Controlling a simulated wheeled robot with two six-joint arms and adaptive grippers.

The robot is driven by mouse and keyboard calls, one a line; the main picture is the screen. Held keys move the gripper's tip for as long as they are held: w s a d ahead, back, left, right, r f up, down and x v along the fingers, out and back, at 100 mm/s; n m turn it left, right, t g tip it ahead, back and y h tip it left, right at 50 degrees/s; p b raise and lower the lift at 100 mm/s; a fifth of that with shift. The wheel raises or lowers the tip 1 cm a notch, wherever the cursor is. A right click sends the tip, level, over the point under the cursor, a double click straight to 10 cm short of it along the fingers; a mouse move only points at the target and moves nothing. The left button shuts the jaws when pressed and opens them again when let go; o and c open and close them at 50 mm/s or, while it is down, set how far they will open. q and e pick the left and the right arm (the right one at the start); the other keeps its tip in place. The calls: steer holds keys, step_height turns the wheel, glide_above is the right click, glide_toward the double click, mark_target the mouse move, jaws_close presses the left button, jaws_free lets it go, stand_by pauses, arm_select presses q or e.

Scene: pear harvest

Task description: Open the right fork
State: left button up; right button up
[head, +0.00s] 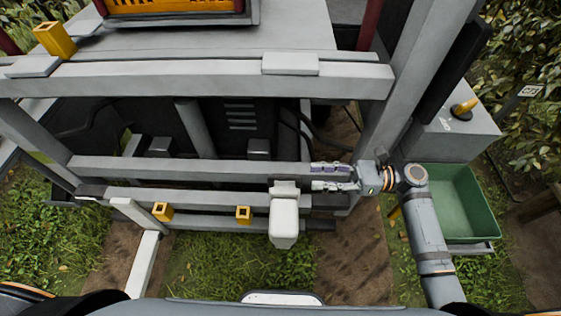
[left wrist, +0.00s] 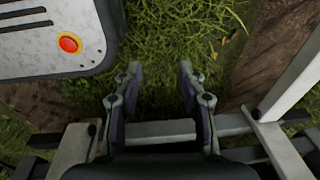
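In the head view a pale block (head: 285,218) hangs over the right part of the front rails; I cannot tell for sure whether it is the right fork. A pale bar (head: 145,263) reaches out toward me at the left. My right gripper (head: 318,178) has its two fingers apart and empty, pointing left at the upper front rail, just right of the block. My left gripper does not show in the head view. In the left wrist view my left gripper (left wrist: 156,75) is open and empty above grass, with a grey crossbar (left wrist: 160,128) behind its fingers.
The grey machine frame (head: 230,80) fills the upper middle. A green bin (head: 465,205) stands at the right. The left wrist view shows a grey panel with a red button (left wrist: 68,43) and a pale bar (left wrist: 296,75).

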mark_target(291, 177)
steer(key=a, duration=0.3)
steer(key=shift+s+a+r+p, duration=0.3)
steer(key=shift+s+a+p, duration=0.05)
steer(key=shift+s+p, duration=0.05)
steer(key=a, duration=0.3)
steer(key=shift+w+a+f+p, duration=0.1)
steer(key=shift+w+a+p, duration=0.1)
steer(key=shift+a+p, duration=0.1)
steer(key=a, duration=0.3)
steer(key=shift+s+f, duration=0.1)
steer(key=shift+a, duration=0.1)
steer(key=shift+c, duration=0.5)
arm_select(q)
steer(key=s, duration=0.1)
steer(key=s+r, duration=0.1)
steer(key=s, duration=0.1)
steer(key=shift+r, duration=0.3)
arm_select(e)
jaws_close()
